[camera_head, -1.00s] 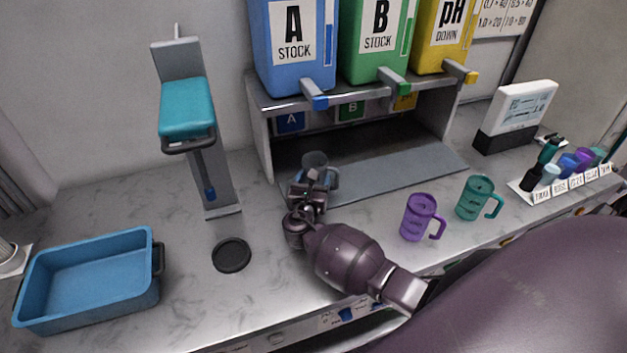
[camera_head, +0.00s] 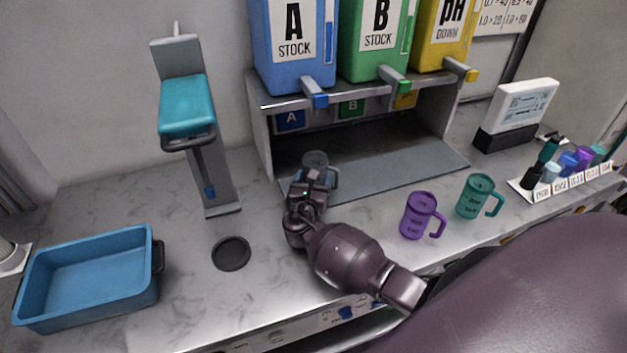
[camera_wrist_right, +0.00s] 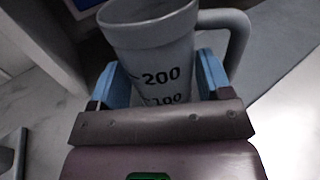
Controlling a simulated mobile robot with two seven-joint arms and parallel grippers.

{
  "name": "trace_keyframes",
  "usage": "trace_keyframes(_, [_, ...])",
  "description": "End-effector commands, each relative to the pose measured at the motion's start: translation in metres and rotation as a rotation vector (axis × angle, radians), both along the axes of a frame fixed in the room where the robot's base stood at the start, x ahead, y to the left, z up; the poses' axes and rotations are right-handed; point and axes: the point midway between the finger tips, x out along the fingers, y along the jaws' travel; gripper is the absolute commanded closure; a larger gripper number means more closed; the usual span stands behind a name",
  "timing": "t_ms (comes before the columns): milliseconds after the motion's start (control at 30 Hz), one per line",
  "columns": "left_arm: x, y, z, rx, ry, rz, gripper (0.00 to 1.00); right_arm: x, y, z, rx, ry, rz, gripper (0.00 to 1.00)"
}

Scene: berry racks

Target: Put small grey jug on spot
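The small grey jug (camera_head: 315,159) stands in front of the dispenser rack, partly hidden by my right gripper (camera_head: 318,178). In the right wrist view the jug (camera_wrist_right: 155,48) shows its 200 and 100 marks, with its handle at the right. The blue fingertips of my right gripper (camera_wrist_right: 165,80) lie on both sides of the jug's body, close against it. I cannot tell whether they press on it. A dark round spot (camera_head: 232,253) lies bare on the counter, left of my right gripper. My left gripper is not in view.
A purple mug (camera_head: 418,215) and a teal mug (camera_head: 474,196) stand to the right. A blue tray (camera_head: 88,280) is at the left, and a grey stand with a teal top (camera_head: 187,107) rises behind the spot. The counter around the spot is clear.

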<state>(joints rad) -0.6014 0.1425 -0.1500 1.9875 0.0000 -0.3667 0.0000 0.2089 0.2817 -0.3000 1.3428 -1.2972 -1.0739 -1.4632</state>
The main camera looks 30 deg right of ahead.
Motion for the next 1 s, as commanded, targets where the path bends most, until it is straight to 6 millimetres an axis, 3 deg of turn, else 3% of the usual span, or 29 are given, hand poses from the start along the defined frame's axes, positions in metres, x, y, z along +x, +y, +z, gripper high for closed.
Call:
trace_keyframes(33, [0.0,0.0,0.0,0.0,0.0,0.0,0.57,0.0,0.0,0.0,0.0,0.0,0.0,0.2])
trace_keyframes(167, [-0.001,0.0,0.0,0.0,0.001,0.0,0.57,0.0,0.0,0.0,0.0,0.0,0.0,0.02])
trace_keyframes(567, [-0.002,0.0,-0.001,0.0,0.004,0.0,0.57,-0.006,0.006,-0.001,0.002,0.001,0.001,0.02])
trace_keyframes(1000, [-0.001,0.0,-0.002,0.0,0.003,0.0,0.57,-0.058,0.059,-0.001,0.003,0.001,0.0,0.02])
